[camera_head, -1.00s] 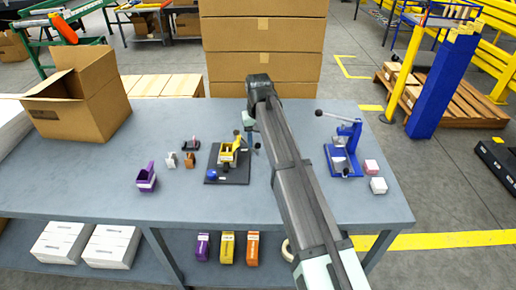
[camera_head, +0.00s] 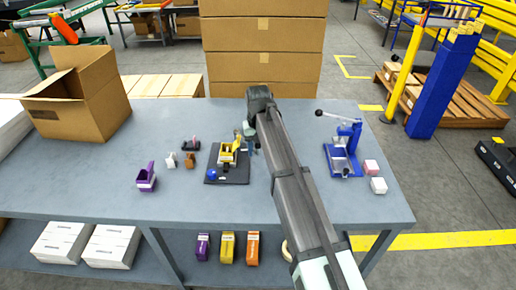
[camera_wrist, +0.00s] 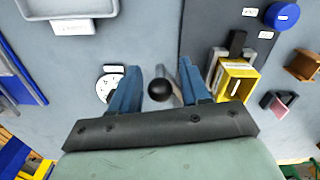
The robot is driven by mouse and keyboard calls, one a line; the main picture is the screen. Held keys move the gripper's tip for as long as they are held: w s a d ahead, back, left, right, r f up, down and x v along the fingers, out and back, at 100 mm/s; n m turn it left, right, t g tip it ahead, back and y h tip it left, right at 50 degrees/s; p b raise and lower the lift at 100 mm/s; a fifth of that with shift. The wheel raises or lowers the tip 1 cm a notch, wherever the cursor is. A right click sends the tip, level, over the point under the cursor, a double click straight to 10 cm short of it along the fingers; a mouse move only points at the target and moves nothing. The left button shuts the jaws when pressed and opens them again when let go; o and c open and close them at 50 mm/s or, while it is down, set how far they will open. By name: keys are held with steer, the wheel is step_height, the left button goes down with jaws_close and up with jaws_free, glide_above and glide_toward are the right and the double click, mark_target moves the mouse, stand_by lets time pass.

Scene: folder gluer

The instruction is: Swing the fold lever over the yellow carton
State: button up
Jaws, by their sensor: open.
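The yellow carton (camera_head: 228,153) sits in a fixture on a black base plate (camera_head: 235,176) on the grey table. It also shows in the wrist view (camera_wrist: 238,80), right of my fingers. The fold lever shows in the wrist view as a black ball knob (camera_wrist: 160,90) on a grey rod. My gripper (camera_wrist: 160,82) is open, with one blue finger on each side of the knob. I see gaps between knob and fingers and cannot tell their heights. In the head view my arm hides most of the gripper and part of the lever.
A blue round knob (camera_head: 211,174) stands on the plate's front left. A purple holder (camera_head: 147,178) and small pieces lie to the left. A blue press (camera_head: 343,152) with a lever and two small boxes stand to the right. Stacked cartons (camera_head: 263,50) rise behind the table.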

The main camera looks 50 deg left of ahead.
jaws_close()
stand_by(0.4)
steer(key=shift+s, duration=0.1)
steer(key=shift+s+a+m, duration=0.35)
steer(key=shift+s+m, duration=0.4)
steer(key=shift+s, duration=0.15)
steer(key=shift+s+a+m, duration=0.4)
steer(key=shift+s+m, duration=0.3)
steer(key=shift+s, duration=0.15)
steer(key=shift+s+a+m, duration=0.35)
steer(key=shift+s+m, duration=0.4)
steer(key=shift+s, duration=0.15)
steer(key=shift+s+a+m, duration=1.55)
steer(key=shift+s+m, duration=0.15)
steer(key=shift+m, duration=0.1)
steer(key=shift+s+a+m, duration=0.6)
steer(key=shift+a+m, duration=0.25)
steer(key=shift+a, duration=0.1)
steer(key=shift+s+a+m, duration=0.55)
steer(key=shift+a+m, duration=0.3)
steer(key=shift+a, duration=0.1)
